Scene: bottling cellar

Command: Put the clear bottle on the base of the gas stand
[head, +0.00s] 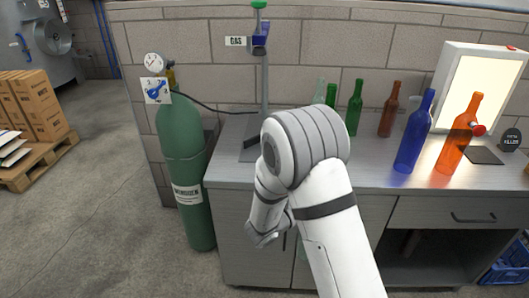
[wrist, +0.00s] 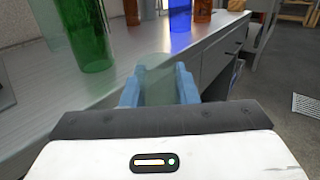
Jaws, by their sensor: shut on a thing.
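My gripper (wrist: 158,90), with blue fingers in the wrist view, is shut on a pale, see-through bottle (wrist: 156,70), the clear bottle by its look. In the head view my arm hides most of the gripper and bottle, in front of the bench's front face. The gas stand (head: 264,92) stands at the back left of the bench top, with a GAS sign (head: 236,41), a blue clamp and a dark flat base (head: 247,148). My arm covers part of the base's right side; no bottle shows on its visible part.
Several bottles stand on the bench (head: 385,178): a pale one (head: 320,92), green (head: 355,108), brown (head: 390,109), blue (head: 413,132) and orange (head: 459,134). A green gas cylinder (head: 183,165) stands left of the bench, its hose running to the stand. A lit panel (head: 482,75) is at right.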

